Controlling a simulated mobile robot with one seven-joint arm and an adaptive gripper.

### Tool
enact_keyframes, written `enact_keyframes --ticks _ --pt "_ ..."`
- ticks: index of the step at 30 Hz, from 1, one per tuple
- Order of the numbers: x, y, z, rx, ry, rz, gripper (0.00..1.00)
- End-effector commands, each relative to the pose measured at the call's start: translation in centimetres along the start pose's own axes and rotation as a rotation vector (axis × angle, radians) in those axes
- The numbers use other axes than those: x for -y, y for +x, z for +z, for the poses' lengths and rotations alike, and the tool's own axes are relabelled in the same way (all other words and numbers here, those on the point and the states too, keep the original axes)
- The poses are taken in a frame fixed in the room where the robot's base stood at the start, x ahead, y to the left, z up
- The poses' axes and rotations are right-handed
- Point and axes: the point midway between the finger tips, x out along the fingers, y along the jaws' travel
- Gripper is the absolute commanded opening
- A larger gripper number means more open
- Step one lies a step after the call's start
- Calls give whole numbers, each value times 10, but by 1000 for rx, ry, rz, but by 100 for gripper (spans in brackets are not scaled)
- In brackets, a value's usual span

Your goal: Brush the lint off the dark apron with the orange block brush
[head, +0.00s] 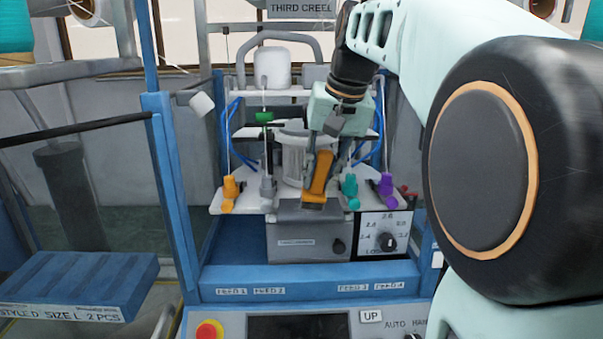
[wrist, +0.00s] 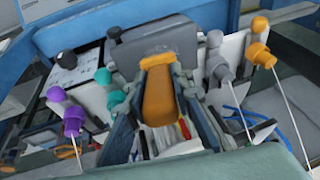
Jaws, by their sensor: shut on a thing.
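My gripper (head: 319,165) is shut on the orange block brush (head: 317,182) and points down over the middle of the machine. In the wrist view the orange brush (wrist: 159,95) sits between the two fingers of my gripper (wrist: 159,75). The dark grey apron (head: 290,211) appears to be the sloped top of the grey box just below the brush; it also shows in the wrist view (wrist: 150,45). The brush's lower end overlaps the apron in the head view; I cannot tell whether they touch. I cannot make out lint at this size.
Orange (head: 229,188), grey (head: 267,187), teal (head: 349,186) and purple (head: 386,185) yarn feeders flank the brush, with thin yarns rising from them. A dial panel (head: 384,234) stands right of the box. A blue rail (head: 300,276) runs in front.

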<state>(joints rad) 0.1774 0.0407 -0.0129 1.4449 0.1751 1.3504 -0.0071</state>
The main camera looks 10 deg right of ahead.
Motion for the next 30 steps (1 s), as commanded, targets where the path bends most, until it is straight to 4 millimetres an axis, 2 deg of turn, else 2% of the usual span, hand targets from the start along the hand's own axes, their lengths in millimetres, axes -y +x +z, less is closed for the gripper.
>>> enact_keyframes --ticks 5,18,25,30 --pt "6 2 1 3 0 -1 0" --pt "37 5 1 3 0 0 0" --pt "33 7 -2 2 2 1 0" --pt "20 5 -2 2 4 2 0"
